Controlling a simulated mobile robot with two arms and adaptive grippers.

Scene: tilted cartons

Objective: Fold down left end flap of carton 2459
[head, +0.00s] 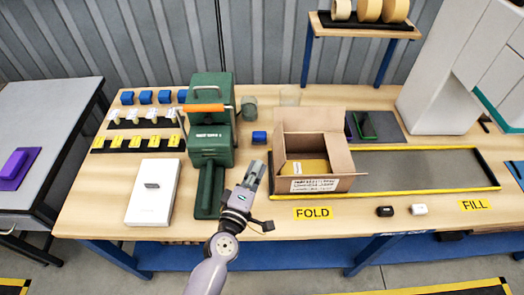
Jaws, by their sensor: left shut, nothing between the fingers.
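An open brown carton (338,160) stands on the table behind the yellow FOLD label, with its large back panel raised. Its left end flap (279,150) appears to stand up. A white printed label is on its front, too small to read for the number 2459. Something yellow (312,166) lies inside. My left gripper (258,168) is shut and empty, just left of the carton, pointing away from me. A small gap seems to separate it from the left flap. My right gripper is not in view.
A green machine with an orange handle (203,108) stands left of my gripper, a white box (154,191) farther left. A grey mat with yellow edging (430,168) extends right of the carton. A small blue block (259,137) sits behind my gripper. Two small items (385,211) lie front right.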

